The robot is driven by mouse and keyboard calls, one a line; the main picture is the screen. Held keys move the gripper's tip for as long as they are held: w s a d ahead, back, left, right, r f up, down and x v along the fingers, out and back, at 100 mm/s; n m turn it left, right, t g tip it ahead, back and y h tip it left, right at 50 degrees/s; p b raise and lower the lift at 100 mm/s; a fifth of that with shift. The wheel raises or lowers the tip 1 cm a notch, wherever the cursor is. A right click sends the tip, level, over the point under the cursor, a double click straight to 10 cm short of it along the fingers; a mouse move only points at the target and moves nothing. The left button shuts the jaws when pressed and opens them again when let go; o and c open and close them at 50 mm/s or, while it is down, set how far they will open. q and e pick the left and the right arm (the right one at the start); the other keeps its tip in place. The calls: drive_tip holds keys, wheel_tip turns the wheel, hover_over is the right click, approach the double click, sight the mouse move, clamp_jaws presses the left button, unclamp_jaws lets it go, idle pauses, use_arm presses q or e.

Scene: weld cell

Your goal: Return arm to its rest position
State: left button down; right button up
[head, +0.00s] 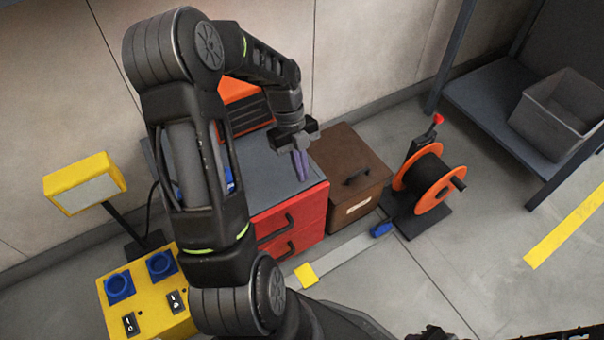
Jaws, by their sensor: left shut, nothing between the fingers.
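My left arm rises from the bottom of the head view, bends high at the upper left and reaches down to the right. My left gripper (301,168) points down over the right part of the grey top of the red drawer cabinet (291,222). Its purplish fingers are shut with nothing between them. I cannot tell the exact gap between the fingertips and the cabinet top. My right gripper is not recognisable in this view.
A brown box with a handle (350,174) stands right of the cabinet, then an orange cable reel (427,182). A yellow control box (146,296) and yellow lamp (84,183) are at left. A shelf holds a grey bin (556,114).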

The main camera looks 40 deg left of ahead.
use_arm(q)
drive_tip(key=shift+d, duration=0.1)
idle(0.4)
drive_tip(key=s+d+f+n+t, duration=0.1)
drive_tip(key=d+f+n, duration=0.7)
drive_tip(key=d, duration=0.3)
drive_tip(key=s+d+f+n, duration=0.2)
drive_tip(key=d+f+n, duration=0.55)
drive_tip(key=d, duration=0.45)
drive_tip(key=s+d+f+n+t, duration=0.1)
drive_tip(key=s+d+f+n, duration=0.3)
drive_tip(key=s+d+n, duration=0.25)
wheel_tip(320, 180, up, 26)
drive_tip(key=s+n+p, duration=0.1)
drive_tip(key=p, duration=2.5)
drive_tip(key=shift+d, duration=0.35)
